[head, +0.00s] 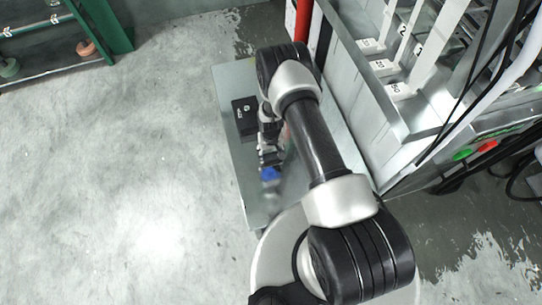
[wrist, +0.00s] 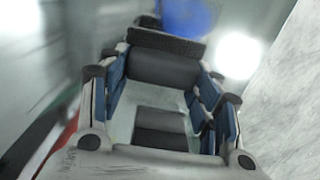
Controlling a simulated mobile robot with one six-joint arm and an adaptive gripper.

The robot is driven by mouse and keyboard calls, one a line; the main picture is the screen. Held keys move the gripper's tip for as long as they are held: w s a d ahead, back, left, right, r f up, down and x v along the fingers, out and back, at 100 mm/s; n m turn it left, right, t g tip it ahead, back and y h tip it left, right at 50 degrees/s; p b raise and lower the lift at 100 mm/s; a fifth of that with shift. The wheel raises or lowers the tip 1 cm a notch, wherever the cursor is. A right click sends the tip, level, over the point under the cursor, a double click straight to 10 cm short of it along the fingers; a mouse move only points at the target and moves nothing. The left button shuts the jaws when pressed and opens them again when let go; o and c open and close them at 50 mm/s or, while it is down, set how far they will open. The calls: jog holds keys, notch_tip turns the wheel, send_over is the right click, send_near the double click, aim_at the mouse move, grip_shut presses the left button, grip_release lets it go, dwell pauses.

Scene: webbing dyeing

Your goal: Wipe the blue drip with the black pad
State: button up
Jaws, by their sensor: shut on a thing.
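My gripper (head: 268,158) is over the metal table and partly hidden by my arm in the head view. In the wrist view my gripper (wrist: 163,58) is shut on the black pad (wrist: 165,41), which lies across the fingertips. The blue drip (head: 270,174) is a small blue patch on the table, just below the gripper in the head view. In the wrist view the blue drip (wrist: 187,14) shows right beyond the pad at the top edge, blurred. I cannot tell whether the pad touches it.
The metal table (head: 230,85) is narrow. A black box-like object with white marks (head: 245,115) lies on it, left of my arm. A machine with numbered white slots (head: 385,68) stands close on the right. A green rack (head: 118,28) is at the far left. Open concrete floor lies left.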

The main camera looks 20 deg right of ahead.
jog(key=shift+r+p, duration=0.7)
jog(key=shift+r, duration=1.15)
jog(key=shift+w+r, duration=0.1)
jog(key=shift+r, duration=0.2)
notch_tip(320, 180, up, 16)
jog(key=w, duration=0.2)
jog(key=s+r, duration=0.4)
jog(key=r, duration=0.5)
jog(key=s+r, duration=0.4)
jog(key=r, duration=0.6)
jog(key=shift+r, duration=0.2)
jog(key=shift+f, duration=0.1)
